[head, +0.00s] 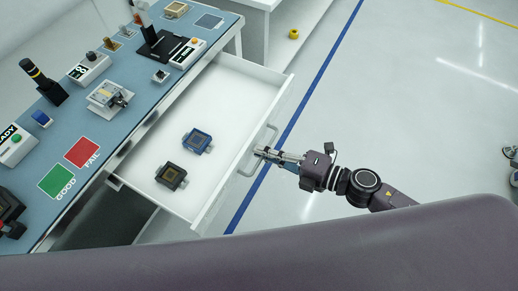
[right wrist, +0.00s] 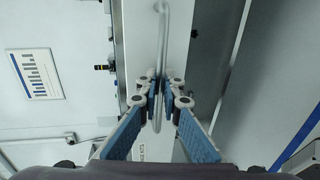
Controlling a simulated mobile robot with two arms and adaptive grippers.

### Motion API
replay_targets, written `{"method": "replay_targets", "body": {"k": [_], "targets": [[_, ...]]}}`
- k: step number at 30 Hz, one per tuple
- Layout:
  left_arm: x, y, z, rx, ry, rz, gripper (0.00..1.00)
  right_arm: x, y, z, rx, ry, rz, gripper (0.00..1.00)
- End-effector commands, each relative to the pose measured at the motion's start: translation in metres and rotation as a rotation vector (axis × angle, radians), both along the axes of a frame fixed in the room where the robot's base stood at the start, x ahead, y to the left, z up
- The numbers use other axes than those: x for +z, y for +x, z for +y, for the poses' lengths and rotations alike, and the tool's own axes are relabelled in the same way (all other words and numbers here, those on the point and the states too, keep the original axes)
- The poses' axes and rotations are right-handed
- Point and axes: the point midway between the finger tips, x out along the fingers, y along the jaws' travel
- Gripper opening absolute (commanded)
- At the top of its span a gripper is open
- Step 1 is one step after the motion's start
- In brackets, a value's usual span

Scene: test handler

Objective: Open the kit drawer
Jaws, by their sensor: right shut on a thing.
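The white kit drawer (head: 237,97) stands pulled out from under the blue-topped bench in the head view. Inside it lie a blue socket part (head: 197,141) and a dark socket part (head: 171,177). The drawer's bar handle (head: 260,150) is on its front, and it also shows in the right wrist view (right wrist: 162,40). My right gripper (head: 262,152) is at the handle. In the right wrist view my right gripper's blue-padded fingers (right wrist: 158,88) are closed around the handle bar. My left gripper is not in view.
The bench top (head: 133,118) carries a green GOOD pad (head: 62,182), a red FAIL pad (head: 83,153) and several devices. A yellow roll (head: 294,34) lies on the floor by a white cabinet. The floor right of the blue line (head: 312,88) is mostly clear.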

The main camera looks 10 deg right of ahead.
Motion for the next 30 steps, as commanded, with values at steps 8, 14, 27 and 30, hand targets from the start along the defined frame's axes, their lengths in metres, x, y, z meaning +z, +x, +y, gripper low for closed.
{"method": "replay_targets", "body": {"k": [8, 14, 27, 30], "targets": [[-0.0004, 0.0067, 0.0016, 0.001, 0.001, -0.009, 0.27, -0.0004, -0.0027, -0.0051, -0.002, -0.002, -0.001, 0.00], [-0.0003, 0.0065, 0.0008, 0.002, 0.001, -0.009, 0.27, -0.0003, -0.0026, -0.0051, -0.002, -0.002, -0.001, 0.00], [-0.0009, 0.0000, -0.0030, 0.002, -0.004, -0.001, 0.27, 0.0001, -0.0027, -0.0044, -0.001, -0.001, -0.001, 0.14], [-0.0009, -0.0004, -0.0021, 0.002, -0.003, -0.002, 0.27, 0.0001, -0.0029, -0.0044, -0.001, -0.001, -0.001, 0.14]]}}
